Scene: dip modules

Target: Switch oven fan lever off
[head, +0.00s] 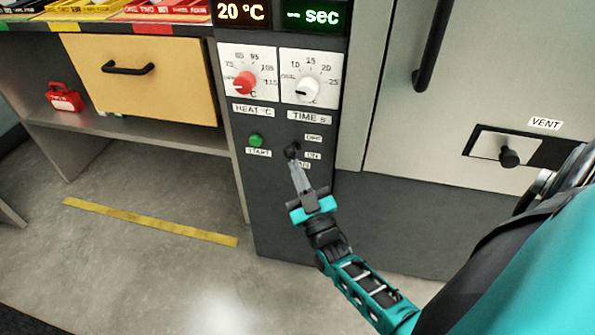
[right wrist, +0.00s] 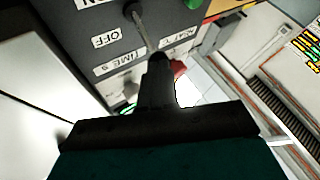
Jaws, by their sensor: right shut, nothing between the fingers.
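The oven fan lever (head: 291,151) shows as a dark round part on the dark control panel (head: 270,215), below the TIME label and right of the green START button. It also shows in the right wrist view (right wrist: 133,11), with a thin grey shaft running toward my fingers, beside an OFF label (right wrist: 107,38). My right gripper (head: 296,168) is shut and empty, its tips close by the lever from below. The fingers hide part of it; I cannot tell whether they touch it or which way it is set. My left gripper is not in view.
Above are a red HEAT knob (head: 244,82) and a white TIME knob (head: 307,89). A pale door with a dark handle (head: 432,45) and a VENT knob (head: 509,157) is at right. A drawer (head: 140,80) and red box (head: 64,97) are at left. The floor in front is clear.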

